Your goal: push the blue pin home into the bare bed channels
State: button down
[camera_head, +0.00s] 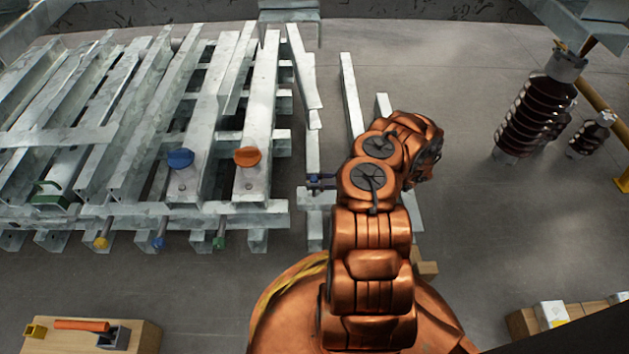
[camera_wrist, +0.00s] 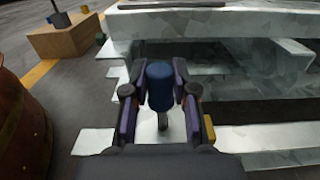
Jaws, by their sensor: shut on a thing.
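My gripper (camera_head: 318,183) reaches left from my arm to the right end of the grey steel frame stack in the head view. In the wrist view my gripper (camera_wrist: 160,78) is shut on a dark blue cylindrical head, the blue pin (camera_wrist: 160,90). A grey shank shows below the head; whether its tip sits in a hole cannot be told. Pale galvanised channels (camera_wrist: 225,50) lie close on the right. In the head view, another blue-ended pin (camera_head: 159,242) sticks out from the front of the bed channels (camera_head: 180,211), between a yellow-ended (camera_head: 101,242) and a green-ended one (camera_head: 219,242).
A blue knob (camera_head: 180,158) and an orange knob (camera_head: 247,156) stand on the frames, with a green handle (camera_head: 50,196) at left. A wooden box (camera_head: 150,336) with tools is at the lower left.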

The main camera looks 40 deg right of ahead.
jog(key=shift+f+b, duration=1.05)
jog(key=shift+f, duration=0.45)
jog(key=c, duration=0.8)
grip_release()
jog(key=shift+c, duration=0.2)
jog(key=shift+s+d, duration=0.1)
jog(key=v, duration=1.1)
jog(key=shift+s+d, duration=0.25)
jog(key=shift+d, duration=0.05)
jog(key=shift+s+a, duration=0.1)
